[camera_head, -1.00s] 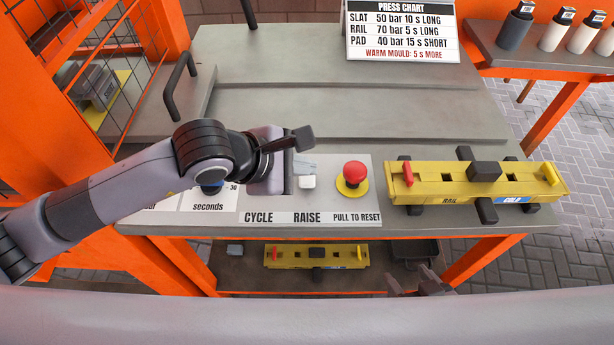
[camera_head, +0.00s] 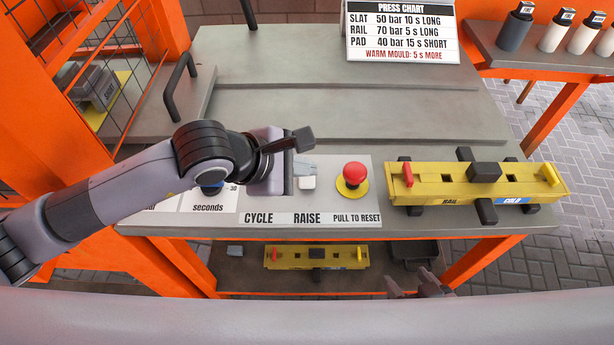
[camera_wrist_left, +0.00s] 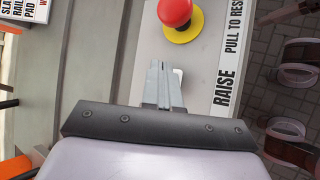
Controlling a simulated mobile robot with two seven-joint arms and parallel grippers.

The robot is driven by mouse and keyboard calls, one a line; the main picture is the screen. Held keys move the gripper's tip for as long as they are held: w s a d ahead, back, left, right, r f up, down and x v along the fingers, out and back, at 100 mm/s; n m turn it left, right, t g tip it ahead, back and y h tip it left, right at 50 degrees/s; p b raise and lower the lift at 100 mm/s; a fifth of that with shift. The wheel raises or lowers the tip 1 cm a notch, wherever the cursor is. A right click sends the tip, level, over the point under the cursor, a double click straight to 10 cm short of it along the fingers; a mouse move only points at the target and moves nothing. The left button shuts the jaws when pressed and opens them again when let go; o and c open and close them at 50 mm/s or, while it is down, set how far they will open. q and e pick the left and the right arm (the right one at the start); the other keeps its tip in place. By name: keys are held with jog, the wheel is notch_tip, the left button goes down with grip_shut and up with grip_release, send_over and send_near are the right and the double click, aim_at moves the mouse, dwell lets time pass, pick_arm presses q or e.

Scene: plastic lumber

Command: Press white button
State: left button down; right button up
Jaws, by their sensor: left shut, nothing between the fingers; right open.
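The white button (camera_head: 307,182) sits on the light panel above the word RAISE, left of the red mushroom button (camera_head: 353,174). In the left wrist view the white button (camera_wrist_left: 179,75) shows partly behind my fingers. My left gripper (camera_head: 305,168) is shut and empty, its fingertips over or just beside the white button; I cannot tell whether they touch it. Its fingers also show in the left wrist view (camera_wrist_left: 160,80). My right gripper (camera_head: 420,288) is at the bottom of the head view, below the bench's front edge, open and small in view.
A yellow mould (camera_head: 440,187) marked RAIL and COLD lies on the bench right of the red button. Another yellow mould (camera_head: 290,257) is on the shelf below. A press chart (camera_head: 402,30) stands at the back. The grey bench top (camera_head: 300,110) behind the panel is clear.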

dwell(0.5)
pick_arm(q)
jog(key=shift+f+b, duration=0.4)
jog(key=shift+b, duration=0.3)
